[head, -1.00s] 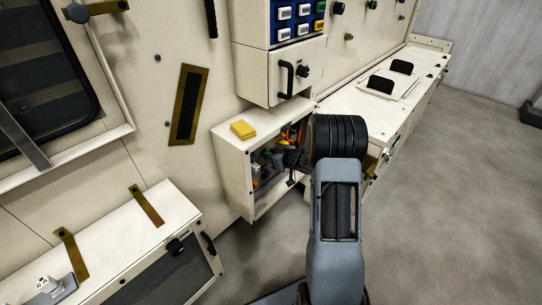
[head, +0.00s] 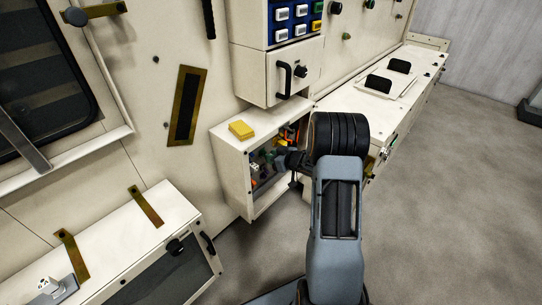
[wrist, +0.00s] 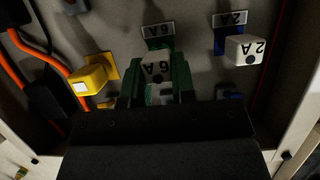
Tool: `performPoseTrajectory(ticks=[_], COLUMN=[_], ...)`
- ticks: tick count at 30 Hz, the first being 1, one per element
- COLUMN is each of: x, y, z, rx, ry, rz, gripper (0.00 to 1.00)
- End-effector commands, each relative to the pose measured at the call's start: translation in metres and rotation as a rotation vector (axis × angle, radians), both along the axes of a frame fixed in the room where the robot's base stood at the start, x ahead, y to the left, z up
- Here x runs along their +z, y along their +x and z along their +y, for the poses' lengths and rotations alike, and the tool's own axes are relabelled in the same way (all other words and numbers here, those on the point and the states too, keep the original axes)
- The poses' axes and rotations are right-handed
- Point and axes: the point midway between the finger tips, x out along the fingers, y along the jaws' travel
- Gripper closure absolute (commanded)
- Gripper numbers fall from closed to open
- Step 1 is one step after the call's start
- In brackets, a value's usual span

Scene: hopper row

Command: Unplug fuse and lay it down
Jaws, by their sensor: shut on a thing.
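The fuse marked 6A (wrist: 157,68) has a white cap with green parts beside and below it. It is in the middle of the wrist view, in front of a panel with a matching 6A label (wrist: 157,30). My gripper (wrist: 160,95) is shut on it; the gripper's dark body covers the lower part of the view. I cannot tell whether the fuse still sits in its socket. In the head view my gripper (head: 292,160) reaches into the open front of the fuse box (head: 233,180), and the fuse is too small to make out there.
A white 2A fuse (wrist: 246,50) is close on the right, and a yellow block (wrist: 91,76) is on the left. Orange cables (wrist: 48,58) run at the left. A yellow pad (head: 242,130) lies on the box top, which has bare room around it.

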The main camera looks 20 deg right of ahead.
Motion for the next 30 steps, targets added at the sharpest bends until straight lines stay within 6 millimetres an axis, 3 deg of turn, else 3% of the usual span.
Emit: performPoseTrajectory(ticks=[30], x=[0.001], y=[-0.018], z=[-0.008], rx=[-0.001], ry=[0.0], rz=[0.001], gripper=[1.0])
